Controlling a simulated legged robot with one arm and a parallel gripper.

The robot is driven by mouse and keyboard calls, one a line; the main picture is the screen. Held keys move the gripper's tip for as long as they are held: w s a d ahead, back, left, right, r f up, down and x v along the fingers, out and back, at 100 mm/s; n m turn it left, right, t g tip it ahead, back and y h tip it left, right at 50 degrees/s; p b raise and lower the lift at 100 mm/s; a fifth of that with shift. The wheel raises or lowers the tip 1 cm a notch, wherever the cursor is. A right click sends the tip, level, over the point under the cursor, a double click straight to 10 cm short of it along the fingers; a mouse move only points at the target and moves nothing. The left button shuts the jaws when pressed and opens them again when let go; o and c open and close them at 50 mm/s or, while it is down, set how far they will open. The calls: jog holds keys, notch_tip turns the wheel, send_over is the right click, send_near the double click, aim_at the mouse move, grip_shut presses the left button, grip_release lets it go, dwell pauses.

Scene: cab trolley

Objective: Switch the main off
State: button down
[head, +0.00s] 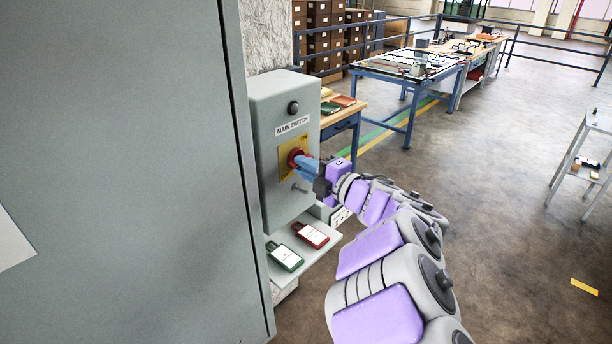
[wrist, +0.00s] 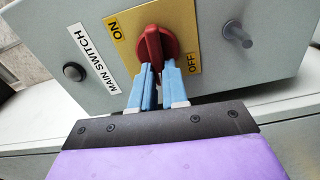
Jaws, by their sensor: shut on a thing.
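The grey main switch box (head: 277,110) stands at the left in the head view, with a "MAIN SWITCH" label and a yellow plate. On the plate is the red rotary knob (head: 293,156), also large in the wrist view (wrist: 151,42). The plate (wrist: 190,22) reads "ON" at upper left and "OFF" at right in the wrist view. The knob's ridge runs roughly up and down in that view; its exact setting is unclear. My gripper (wrist: 158,72) is shut on the knob's handle, a blue finger on each side.
A ledge (head: 327,243) below the box holds a red padlock tag (head: 311,235) and a green one (head: 284,257). A grey metal bolt (wrist: 236,36) sticks out beside the plate. A tall grey cabinet (head: 130,170) fills the left. Open floor lies to the right.

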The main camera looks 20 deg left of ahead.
jog(key=shift+f+n+b, duration=0.3)
jog(key=shift+n+b, duration=0.15)
jog(key=shift+n, duration=0.15)
jog(key=c, duration=1.1)
grip_release()
jog(key=shift+a, duration=0.15)
jog(key=shift+c, duration=0.2)
jog(key=shift+r, duration=0.1)
jog(key=p+v, duration=0.2)
jog(key=v, duration=1.5)
jog(key=shift+w, duration=0.1)
